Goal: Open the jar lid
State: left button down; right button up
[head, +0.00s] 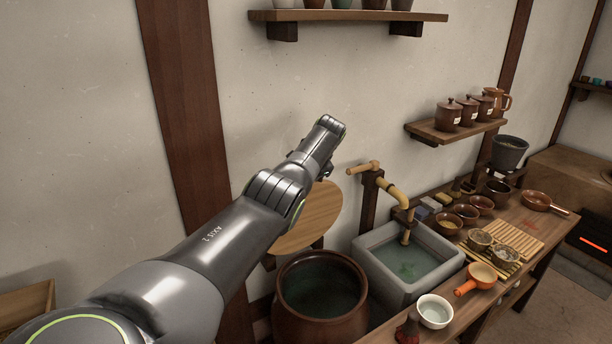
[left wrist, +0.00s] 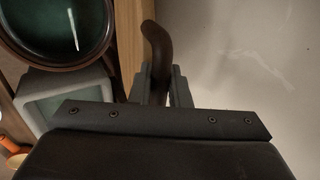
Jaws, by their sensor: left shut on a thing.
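The big brown jar (head: 322,295) stands on the floor with its round mouth uncovered and dark greenish liquid inside. Its round wooden lid (head: 305,222) is up behind the jar's mouth, steeply tilted, in front of the wall. In the head view my left gripper (head: 326,172) is at the lid's upper edge, its fingertips mostly hidden. In the left wrist view my left gripper (left wrist: 158,88) is shut on a dark curved handle (left wrist: 157,45) beside the lid's wooden edge (left wrist: 129,38). The jar (left wrist: 62,66) shows there at upper left. My right gripper is out of view.
A stone basin (head: 375,292) with a bamboo spout (head: 395,192) stands right of the jar. A wooden counter (head: 540,240) with bowls and a white cup (head: 434,311) runs along the right. A wooden post (head: 190,110) and shelf (head: 345,15) are on the wall.

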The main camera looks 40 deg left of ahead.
pick_arm(q)
jog(key=shift+s+a+f, duration=0.1)
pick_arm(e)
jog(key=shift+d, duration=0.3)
pick_arm(q)
jog(key=c, duration=1.5)
grip_release()
jog(key=shift+o, duration=0.2)
